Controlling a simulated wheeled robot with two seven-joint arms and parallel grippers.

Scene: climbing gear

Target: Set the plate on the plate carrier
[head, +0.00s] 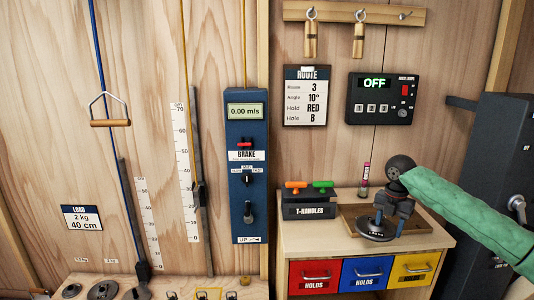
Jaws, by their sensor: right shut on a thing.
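A dark round plate (372,232) with small, unreadable white lettering is at the wooden tray on the cabinet top at the right. My right gripper (386,218) comes down from above and is shut on the plate; its fingers hide part of the plate. I cannot tell whether the plate still touches the tray. My left gripper is not in view.
More round plates (102,290) lie on a low shelf at the bottom left. A T-handles box (308,211) stands left of the tray (424,226). A blue brake panel (247,195) is mounted mid-wall. A dark cabinet (490,170) stands at the right.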

